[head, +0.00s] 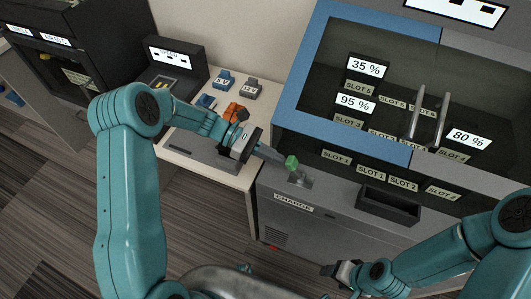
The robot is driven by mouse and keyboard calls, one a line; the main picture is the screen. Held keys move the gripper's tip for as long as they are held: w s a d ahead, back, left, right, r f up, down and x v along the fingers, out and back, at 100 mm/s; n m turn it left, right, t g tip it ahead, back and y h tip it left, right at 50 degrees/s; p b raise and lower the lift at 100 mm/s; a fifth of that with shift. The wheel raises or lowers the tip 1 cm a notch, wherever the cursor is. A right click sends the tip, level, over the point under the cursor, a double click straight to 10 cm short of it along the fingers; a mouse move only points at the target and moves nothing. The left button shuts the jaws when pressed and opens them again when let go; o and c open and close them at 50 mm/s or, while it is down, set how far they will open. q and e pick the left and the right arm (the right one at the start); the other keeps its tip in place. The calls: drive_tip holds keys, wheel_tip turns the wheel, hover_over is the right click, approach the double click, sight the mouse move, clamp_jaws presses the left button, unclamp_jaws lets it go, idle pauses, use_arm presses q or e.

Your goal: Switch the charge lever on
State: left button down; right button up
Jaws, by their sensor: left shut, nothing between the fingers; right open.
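The charge lever shows a green knob (291,162) above a grey base on the cabinet's front ledge, over the CHARGE label (293,203). My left gripper (279,158) is shut and empty, with its fingertips right beside the knob on its left. I cannot tell whether they touch it. The lever's stem is mostly hidden, so its exact tilt is unclear. My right gripper (331,270) is open and empty, low in front of the cabinet, well away from the lever.
The charging cabinet has a blue-framed door (291,103), two upright handles and slots with percentage displays. A dark open tray (388,207) sits right of the lever. A side table (237,178) at left holds small blue, grey and orange items. A SPEED box (170,70) stands behind.

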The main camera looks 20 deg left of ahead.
sight(295, 166)
use_arm(q)
drive_tip(key=shift+r, duration=0.1)
idle(0.3)
drive_tip(key=shift+d+r+y+p, duration=0.2)
drive_tip(key=shift+y+p, duration=0.1)
drive_tip(key=shift+p, duration=0.2)
drive_tip(key=shift+d+r+y+p, duration=0.15)
drive_tip(key=shift+r+y+p, duration=0.05)
drive_tip(key=shift+y+p, duration=0.1)
drive_tip(key=shift+d+r+y+p, duration=0.35)
drive_tip(key=shift+r+y+p, duration=0.1)
drive_tip(key=shift+p, duration=0.25)
drive_tip(key=d+r+y+p, duration=0.1)
drive_tip(key=y+p, duration=0.1)
drive_tip(key=d+y+p, duration=0.1)
drive_tip(key=d+p, duration=0.1)
drive_tip(key=p, duration=0.1)
drive_tip(key=d+r+y+p, duration=0.1)
drive_tip(key=d+y+p, duration=0.1)
drive_tip(key=shift+s+r+y+p, duration=0.15)
drive_tip(key=shift+r+y+p, duration=0.2)
drive_tip(key=shift+p, duration=0.05)
drive_tip(key=shift+d+f, duration=0.15)
drive_tip(key=shift+d, duration=0.55)
drive_tip(key=shift+d+f, duration=0.15)
drive_tip(key=shift+d, duration=1.3)
